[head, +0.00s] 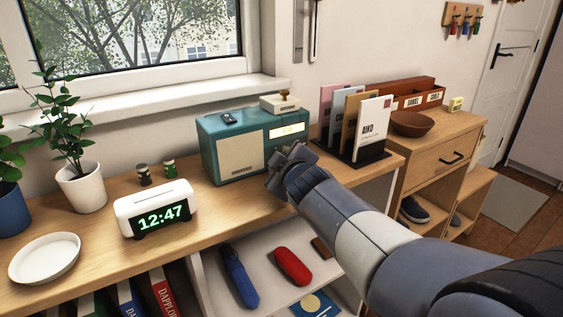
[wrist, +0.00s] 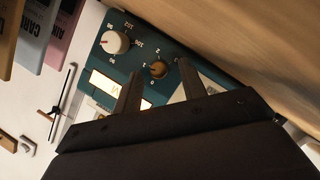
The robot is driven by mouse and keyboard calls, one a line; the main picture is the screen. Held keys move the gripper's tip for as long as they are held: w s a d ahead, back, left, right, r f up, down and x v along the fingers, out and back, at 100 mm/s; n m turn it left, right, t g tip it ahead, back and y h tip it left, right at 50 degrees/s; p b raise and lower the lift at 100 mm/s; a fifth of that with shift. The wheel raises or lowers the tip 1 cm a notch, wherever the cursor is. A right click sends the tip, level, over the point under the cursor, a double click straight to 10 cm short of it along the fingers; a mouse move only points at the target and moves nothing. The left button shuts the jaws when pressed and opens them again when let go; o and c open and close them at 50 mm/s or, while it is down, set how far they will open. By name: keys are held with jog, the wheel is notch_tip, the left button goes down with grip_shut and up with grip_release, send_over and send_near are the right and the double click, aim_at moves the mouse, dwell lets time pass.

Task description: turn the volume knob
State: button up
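The teal radio (head: 226,125) stands on the wooden counter, with a pale speaker panel and a lit display. In the wrist view its front (wrist: 134,42) carries a small brass-brown knob (wrist: 158,69) with digits around it, apparently the volume knob. A larger white knob (wrist: 115,42) with a red mark sits beside it, ringed by tuning numbers. My gripper (head: 280,172) is in front of the radio's right part and hides the knobs in the head view. In the wrist view my gripper (wrist: 160,70) is open, one finger on each side of the brown knob, with gaps visible. Contact cannot be told.
A digital clock (head: 157,208) and two small jars stand left of the radio. A letter rack (head: 352,155) stands close on the right. Counter in front of the radio is clear.

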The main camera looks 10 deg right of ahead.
jog(key=p+v, duration=0.2)
jog(key=v, duration=0.2)
jog(key=p+v, duration=0.3)
jog(key=v, duration=0.2)
jog(key=shift+s+r, duration=0.25)
jog(key=shift+r, duration=0.05)
jog(key=shift+s, duration=0.6)
jog(key=b+x, duration=0.5)
jog(key=x, duration=0.5)
jog(key=shift+w+f, duration=0.2)
jog(key=shift+w, duration=0.15)
jog(key=shift+r, duration=0.1)
